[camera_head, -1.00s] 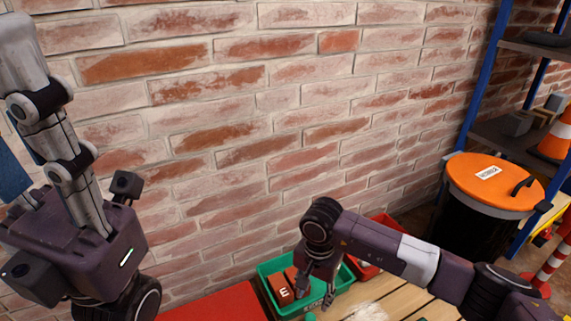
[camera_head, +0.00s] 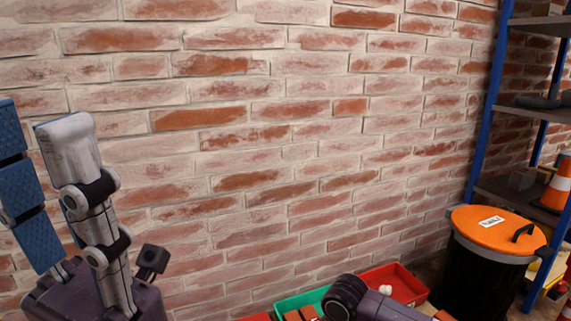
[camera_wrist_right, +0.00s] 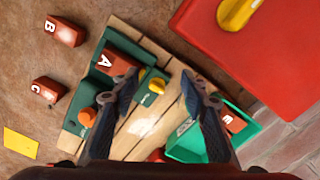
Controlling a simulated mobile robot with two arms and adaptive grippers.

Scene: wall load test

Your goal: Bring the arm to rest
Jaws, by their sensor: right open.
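In the head view my left gripper (camera_head: 62,190) stands upright at the left edge, grey linkage and blue pads pointing up; how far its fingers are apart is not clear. My right arm (camera_head: 375,305) shows only as a dark joint and link at the bottom; its gripper is out of that view. In the right wrist view my right gripper (camera_wrist_right: 157,88) is open, with nothing between its fingers. It hangs over a slatted wooden surface (camera_wrist_right: 135,130). A brick-red block marked A (camera_wrist_right: 117,63) lies on a green piece beyond the left finger.
A green bin (camera_head: 303,301) with brick-red blocks and a red bin (camera_head: 408,284) stand by the brick wall. A black barrel with orange lid (camera_head: 498,233) and a blue-framed shelf (camera_head: 487,100) stand right. Blocks B (camera_wrist_right: 64,32) and C (camera_wrist_right: 48,91) lie apart left.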

